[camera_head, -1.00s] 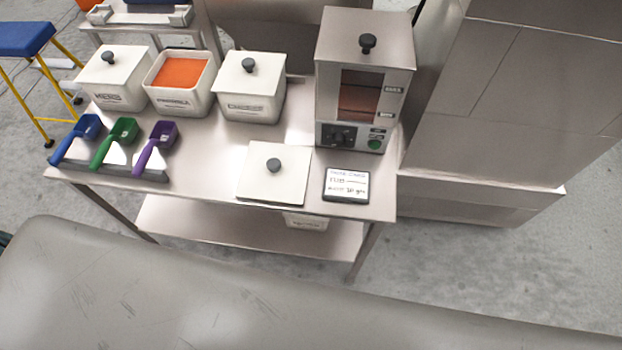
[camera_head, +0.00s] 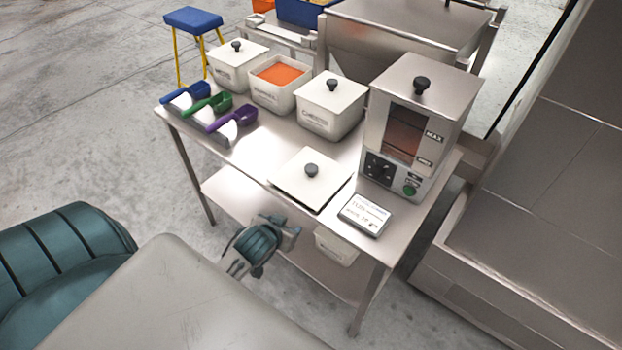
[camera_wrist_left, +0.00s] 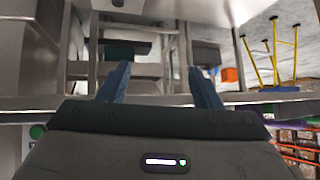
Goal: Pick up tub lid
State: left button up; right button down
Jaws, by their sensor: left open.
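The tub lid (camera_head: 296,187), a flat white square with a black knob (camera_head: 311,170), lies on the steel table near its front edge. The middle tub (camera_head: 271,94) stands uncovered with orange contents. My left gripper (camera_head: 284,230) is just off the table's front edge, close to the lid and apart from it. In the left wrist view my left gripper (camera_wrist_left: 158,78) has its two blue fingers spread with nothing between them. The lid cannot be made out there. My right gripper is not in view.
Two lidded tubs (camera_head: 229,75) (camera_head: 321,121) flank the open one. Blue, green and purple scoops (camera_head: 233,117) lie at the table's left. A dispenser machine (camera_head: 412,130) and a label display (camera_head: 366,214) stand right of the lid. A lower shelf (camera_head: 235,196) holds another tub (camera_head: 336,246).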

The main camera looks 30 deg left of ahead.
pick_arm(q)
notch_tip(320, 180, up, 8)
jog(key=w+t, duration=0.2)
jog(key=n+t, duration=0.1)
jog(key=t, duration=0.1)
send_near(311, 168)
jog(key=shift+w+a, duration=0.25)
jog(key=shift+a, duration=0.3)
jog(key=shift+t, duration=0.3)
jog(key=x, duration=0.4)
jog(key=shift+w+f+p, duration=0.1)
jog(key=shift+w+p, duration=0.15)
jog(key=shift+p, duration=0.1)
jog(key=x, duration=0.1)
jog(key=p+x, duration=0.1)
jog(key=x, duration=0.2)
jog(key=shift+w+d+f+p, duration=0.1)
jog(key=shift+d+f+p, duration=0.2)
jog(key=shift+d, duration=0.05)
jog(key=shift+w+a+f, duration=0.1)
jog(key=shift+w+f, duration=0.2)
jog(key=shift+w, duration=0.2)
jog(key=shift+c, duration=0.6)
jog(key=c, duration=1)
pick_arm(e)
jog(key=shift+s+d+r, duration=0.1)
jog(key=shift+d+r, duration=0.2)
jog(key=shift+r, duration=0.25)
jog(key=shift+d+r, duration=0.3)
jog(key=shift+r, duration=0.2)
